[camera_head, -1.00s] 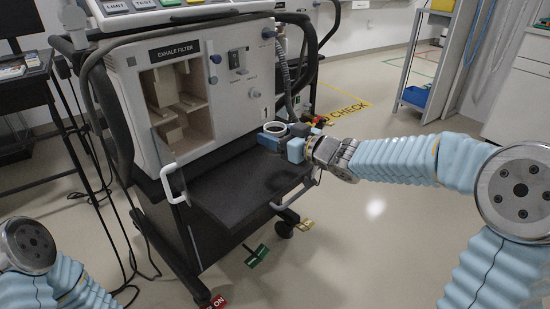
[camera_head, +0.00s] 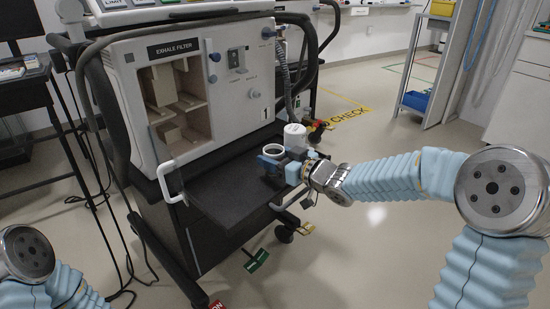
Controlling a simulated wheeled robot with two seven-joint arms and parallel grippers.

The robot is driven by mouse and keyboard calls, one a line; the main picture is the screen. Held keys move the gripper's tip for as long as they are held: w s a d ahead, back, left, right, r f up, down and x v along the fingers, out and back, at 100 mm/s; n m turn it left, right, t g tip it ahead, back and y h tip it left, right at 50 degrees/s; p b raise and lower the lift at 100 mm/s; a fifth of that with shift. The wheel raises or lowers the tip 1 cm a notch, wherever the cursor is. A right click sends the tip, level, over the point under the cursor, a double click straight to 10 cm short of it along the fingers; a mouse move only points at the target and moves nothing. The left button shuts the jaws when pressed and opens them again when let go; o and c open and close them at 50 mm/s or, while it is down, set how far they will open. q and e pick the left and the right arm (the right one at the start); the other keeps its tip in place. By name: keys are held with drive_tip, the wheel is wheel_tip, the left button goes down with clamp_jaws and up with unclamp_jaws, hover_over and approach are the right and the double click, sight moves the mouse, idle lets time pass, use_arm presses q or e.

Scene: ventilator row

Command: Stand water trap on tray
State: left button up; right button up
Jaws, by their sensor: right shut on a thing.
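The water trap, a small cup with a white ring-shaped rim (camera_head: 270,149), is held over the right part of the dark tray (camera_head: 222,192) at the front of the ventilator. My right gripper (camera_head: 276,163) comes in from the right and is shut on it, with blue and dark fingers around its side. The cup looks upright. Its lower part is hidden by the fingers, so I cannot tell whether it touches the tray. My left gripper is out of view; only part of my left arm shows at the lower left.
A white cylinder (camera_head: 295,136) stands close behind my right gripper. The ventilator (camera_head: 228,92) with its exhale filter compartment rises behind the tray. A white handle (camera_head: 168,183) sticks up at the tray's left. The tray's left and middle are bare.

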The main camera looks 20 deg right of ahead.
drive_tip(key=shift+f, duration=0.2)
drive_tip(key=o, duration=1.2)
drive_tip(key=shift+c, duration=0.2)
drive_tip(key=shift+r, duration=0.1)
drive_tip(key=shift+r, duration=0.15)
drive_tip(key=p+v, duration=0.1)
drive_tip(key=v, duration=1.1)
drive_tip(key=shift+p, duration=0.35)
